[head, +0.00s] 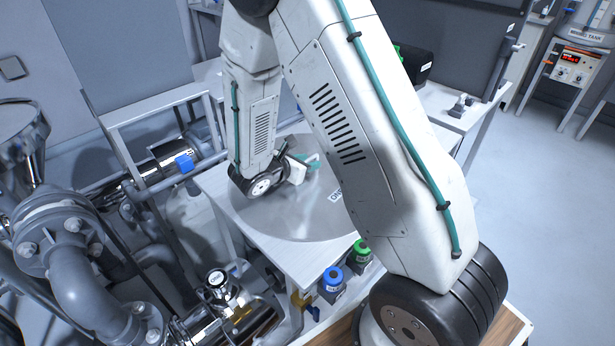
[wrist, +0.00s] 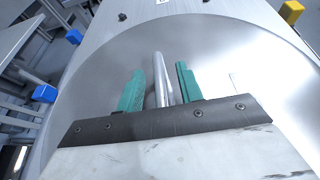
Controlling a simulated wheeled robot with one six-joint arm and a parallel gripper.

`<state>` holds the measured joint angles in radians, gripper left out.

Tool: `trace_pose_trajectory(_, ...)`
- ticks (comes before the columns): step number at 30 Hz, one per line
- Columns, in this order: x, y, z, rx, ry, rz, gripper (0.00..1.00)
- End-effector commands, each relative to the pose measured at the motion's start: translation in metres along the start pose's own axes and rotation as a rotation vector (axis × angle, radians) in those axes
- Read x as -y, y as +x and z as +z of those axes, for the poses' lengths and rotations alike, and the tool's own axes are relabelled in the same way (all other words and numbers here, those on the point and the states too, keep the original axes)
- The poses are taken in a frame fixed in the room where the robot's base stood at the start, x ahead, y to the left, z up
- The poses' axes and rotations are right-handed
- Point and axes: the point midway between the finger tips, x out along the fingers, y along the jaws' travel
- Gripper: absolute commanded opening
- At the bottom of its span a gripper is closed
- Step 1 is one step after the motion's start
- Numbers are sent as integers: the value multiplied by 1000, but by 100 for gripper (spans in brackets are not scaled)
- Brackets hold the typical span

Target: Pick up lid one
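Lid one (head: 300,218) is a large round brushed-metal disc lying flat on a white table, with a label reading "ONE" near its right edge. It fills much of the wrist view (wrist: 235,65). A straight metal handle bar (wrist: 160,60) rises from the lid. My gripper (head: 305,160) is low over the lid, partly hidden by my arm in the head view. In the wrist view its two teal fingers (wrist: 160,70) stand on either side of the bar, with small gaps showing. The gripper is open and holds nothing.
Pipework with a flanged elbow (head: 85,285) stands left of the table. A blue-topped item (head: 333,274) and a green-topped item (head: 360,250) sit at the table's front edge. A grey panel (head: 120,45) stands behind. The floor at right (head: 545,200) is clear.

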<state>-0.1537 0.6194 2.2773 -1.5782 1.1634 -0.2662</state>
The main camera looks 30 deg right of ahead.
Motion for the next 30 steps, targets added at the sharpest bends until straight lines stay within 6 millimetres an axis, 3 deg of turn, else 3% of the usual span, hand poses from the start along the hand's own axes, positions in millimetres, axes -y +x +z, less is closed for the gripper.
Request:
trace_pose_trajectory(7,0,2,0,0,0,0,36)
trace_pose_trajectory(11,0,2,0,0,0,0,3)
trace_pose_trajectory(12,0,2,0,0,1,0,0)
trace_pose_trajectory(30,0,1,0,0,1,1,0)
